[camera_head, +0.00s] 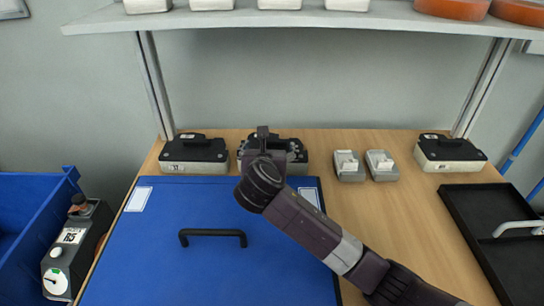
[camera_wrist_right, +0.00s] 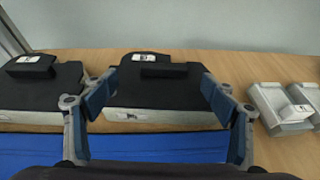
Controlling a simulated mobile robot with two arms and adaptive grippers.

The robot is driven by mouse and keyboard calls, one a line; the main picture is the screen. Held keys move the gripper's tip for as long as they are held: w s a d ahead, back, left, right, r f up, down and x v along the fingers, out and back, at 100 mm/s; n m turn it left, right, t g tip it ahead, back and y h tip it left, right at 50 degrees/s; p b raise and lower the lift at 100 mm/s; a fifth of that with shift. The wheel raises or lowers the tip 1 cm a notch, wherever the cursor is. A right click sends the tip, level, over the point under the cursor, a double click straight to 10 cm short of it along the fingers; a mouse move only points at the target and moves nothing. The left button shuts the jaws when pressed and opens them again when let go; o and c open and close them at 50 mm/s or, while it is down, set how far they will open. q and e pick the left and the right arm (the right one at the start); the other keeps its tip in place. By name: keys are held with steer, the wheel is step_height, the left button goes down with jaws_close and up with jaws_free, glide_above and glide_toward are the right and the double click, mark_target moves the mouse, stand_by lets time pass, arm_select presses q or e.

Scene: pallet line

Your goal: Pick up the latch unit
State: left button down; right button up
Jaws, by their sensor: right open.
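My right gripper (camera_head: 265,146) is at the back of the table, over the middle black-topped unit (camera_head: 296,150). In the wrist view the open fingers (camera_wrist_right: 160,90) stand on either side of that unit (camera_wrist_right: 160,88), with nothing shut between them. It has a black top with a raised bar and a pale base; my gripper hides part of it in the head view. Like units stand to its left (camera_head: 194,152) and at the far right (camera_head: 449,150). Two small grey units (camera_head: 347,165) (camera_head: 382,165) sit between. I cannot tell which kind is the latch unit. My left gripper is not in view.
A blue panel with a black handle (camera_head: 212,235) covers the left of the table. A black tray (camera_head: 500,240) lies at the right. A shelf (camera_head: 290,20) with white and orange items hangs above. A blue bin (camera_head: 35,215) and a gauge device (camera_head: 68,250) stand left.

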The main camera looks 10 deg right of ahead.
mark_target(273, 141)
steer(key=x, duration=0.2)
steer(key=d+x, duration=0.1)
steer(key=x, duration=0.1)
steer(key=shift+w+f, duration=0.1)
steer(key=shift+w, duration=0.05)
steer(key=shift+w+f, duration=0.3)
steer(key=shift+w, duration=0.2)
steer(key=shift+c, duration=0.6)
steer(key=shift+r, duration=0.15)
steer(key=c, duration=1.4)
